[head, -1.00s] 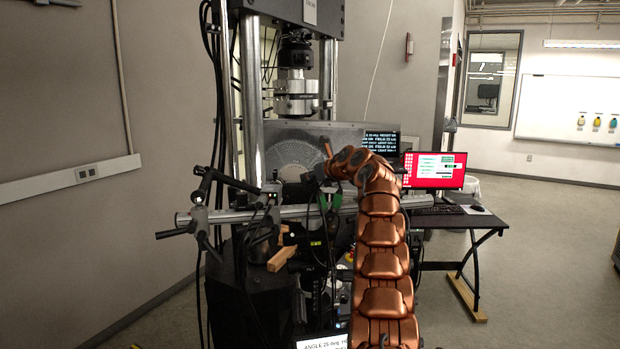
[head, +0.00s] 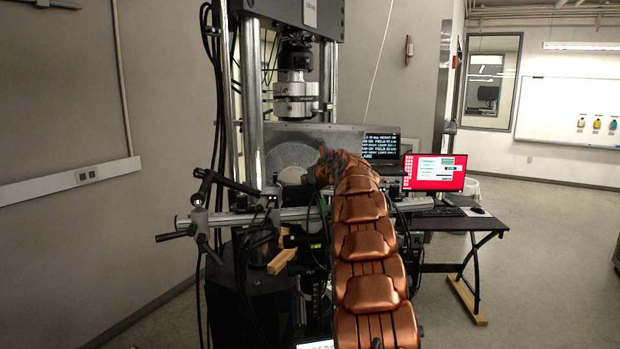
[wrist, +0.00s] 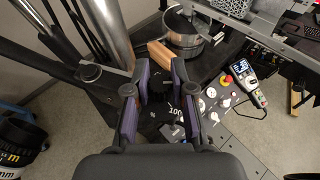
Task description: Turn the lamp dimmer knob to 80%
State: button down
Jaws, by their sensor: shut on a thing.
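My gripper (wrist: 160,92) shows in the wrist view with its purple-padded fingers around a small dark thing, which I take to be the dimmer knob (wrist: 160,88). The fingers cover much of it, and its pointer cannot be made out. A white "100" mark (wrist: 174,113) shows on the dark surface between the fingers. In the head view my copper arm reaches to the test frame, and its own bulk hides the gripper and the knob. The lamp itself I cannot pick out for sure.
A handheld meter (wrist: 246,80) and a red button (wrist: 226,80) are to the right. A metal rail (head: 240,216) crosses behind my arm. A desk (head: 455,222) with a red-screened monitor (head: 435,172) stands at right.

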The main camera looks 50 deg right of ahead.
jog(key=shift+m+h, duration=0.6)
jog(key=shift+h, duration=0.1)
jog(key=c, duration=1)
grip_release()
jog(key=shift+o, duration=0.2)
jog(key=shift+s+g, duration=0.15)
jog(key=shift+g, duration=0.15)
jog(key=v, duration=1.1)
jog(key=shift+s+a, duration=0.25)
jog(key=shift+s, duration=0.05)
jog(key=shift+r, duration=0.1)
